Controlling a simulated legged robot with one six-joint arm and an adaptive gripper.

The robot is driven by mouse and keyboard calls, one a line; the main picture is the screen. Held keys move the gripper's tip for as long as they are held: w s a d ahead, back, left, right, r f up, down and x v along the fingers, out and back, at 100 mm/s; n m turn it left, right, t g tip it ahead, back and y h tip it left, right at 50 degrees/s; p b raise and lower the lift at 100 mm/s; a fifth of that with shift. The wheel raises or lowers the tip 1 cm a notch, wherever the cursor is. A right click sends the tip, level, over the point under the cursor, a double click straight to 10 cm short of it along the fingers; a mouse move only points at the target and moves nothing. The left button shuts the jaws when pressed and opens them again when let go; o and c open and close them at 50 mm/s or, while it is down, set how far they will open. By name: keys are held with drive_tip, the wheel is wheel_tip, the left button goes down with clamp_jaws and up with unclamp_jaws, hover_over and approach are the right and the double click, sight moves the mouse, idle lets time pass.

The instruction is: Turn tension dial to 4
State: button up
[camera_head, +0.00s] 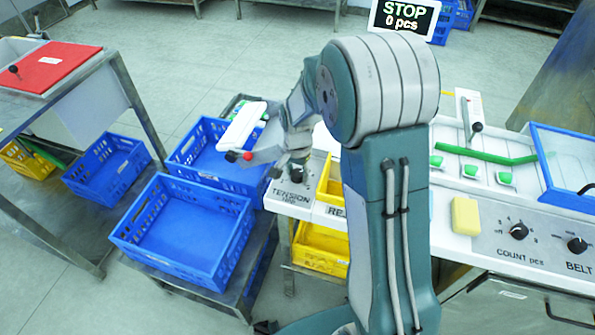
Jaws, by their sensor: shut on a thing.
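The tension dial (297,173) is a small dark knob on a white panel, just above the printed word TENSION. My gripper (293,165) points down at it, shut on the dial. The fingers and the wrist cover most of the knob, so its pointer and the number it shows cannot be read. My teal and grey arm hides part of the panel to the right.
Blue crates (185,235) stand left of the panel, with a yellow crate (320,250) below. A white counter on the right holds a yellow block (465,216), the COUNT dial (518,231) and the BELT dial (577,244). A display (404,17) reads STOP, 0 pcs.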

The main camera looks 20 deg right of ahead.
sight(296, 172)
drive_tip(key=shift+w+m, duration=0.1)
drive_tip(key=shift+m, duration=0.8)
drive_tip(key=o, duration=1.1)
drive_tip(key=shift+a, duration=0.1)
drive_tip(key=shift+o, duration=0.2)
drive_tip(key=shift+r, duration=0.1)
wheel_tip(296, 172, up, 12)
